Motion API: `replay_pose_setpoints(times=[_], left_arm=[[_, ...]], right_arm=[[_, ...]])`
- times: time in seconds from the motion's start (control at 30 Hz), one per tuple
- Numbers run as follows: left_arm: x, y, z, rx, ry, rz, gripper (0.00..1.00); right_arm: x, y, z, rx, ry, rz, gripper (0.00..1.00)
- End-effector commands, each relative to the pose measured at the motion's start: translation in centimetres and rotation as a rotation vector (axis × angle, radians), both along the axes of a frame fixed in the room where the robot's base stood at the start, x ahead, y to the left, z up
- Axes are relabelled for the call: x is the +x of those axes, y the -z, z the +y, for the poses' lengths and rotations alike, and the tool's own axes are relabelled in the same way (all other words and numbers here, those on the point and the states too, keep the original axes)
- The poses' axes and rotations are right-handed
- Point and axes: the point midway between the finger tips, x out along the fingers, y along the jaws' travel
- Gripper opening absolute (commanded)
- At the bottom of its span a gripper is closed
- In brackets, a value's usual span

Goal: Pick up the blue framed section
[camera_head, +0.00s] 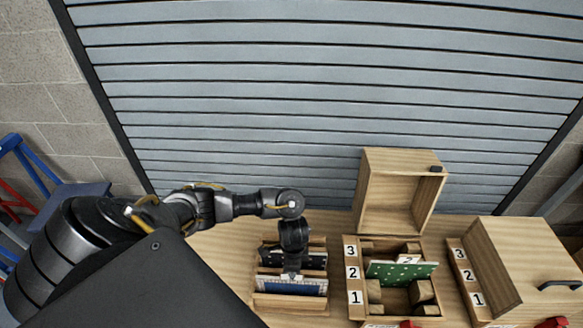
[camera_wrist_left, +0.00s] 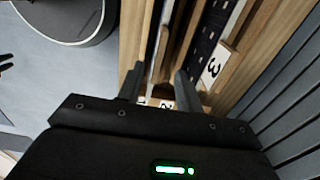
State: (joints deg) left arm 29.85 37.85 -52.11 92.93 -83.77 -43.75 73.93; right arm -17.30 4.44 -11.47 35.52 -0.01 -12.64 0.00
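The blue framed section (camera_head: 290,286) has a pale face and stands in the front of the left wooden rack (camera_head: 290,302) in the head view. My left gripper (camera_head: 291,275) points down right at its upper edge, hiding part of it. In the left wrist view my left gripper (camera_wrist_left: 158,90) has its two fingers apart, with a narrow wooden-coloured strip showing between them. I cannot tell whether the fingers touch the section. A dark dotted panel (camera_wrist_left: 207,30) stands in the slot behind, beside a label 3 (camera_wrist_left: 213,66). My right gripper is not in view.
A middle rack (camera_head: 355,312) with labels 1 to 3 holds a tilted green dotted panel (camera_head: 400,270). An open wooden box (camera_head: 375,185) stands behind it. A wooden cabinet (camera_head: 525,260) is at the right. Red things show at the bottom edge.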

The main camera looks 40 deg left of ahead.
Motion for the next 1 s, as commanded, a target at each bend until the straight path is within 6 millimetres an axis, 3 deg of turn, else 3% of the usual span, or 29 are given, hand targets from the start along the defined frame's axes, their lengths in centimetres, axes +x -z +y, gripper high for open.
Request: replay_pose_setpoints(times=[0.1,0.2,0.53,0.8,1.0], left_arm=[[-0.2,2.8,-0.1,-0.002,-0.002,0.005,0.35],[-0.2,3.8,0.0,-0.002,-0.003,0.004,0.35],[-0.1,5.2,-0.1,-0.002,-0.001,0.002,0.35],[-0.3,9.1,0.0,-0.002,-0.001,0.003,0.35],[-0.2,10.2,0.1,-0.001,0.001,0.000,0.35]], right_arm=[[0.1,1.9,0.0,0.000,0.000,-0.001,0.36],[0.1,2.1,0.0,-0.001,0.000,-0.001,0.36],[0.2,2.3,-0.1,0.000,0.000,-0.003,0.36],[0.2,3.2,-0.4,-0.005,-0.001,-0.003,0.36],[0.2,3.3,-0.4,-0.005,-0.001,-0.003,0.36]])
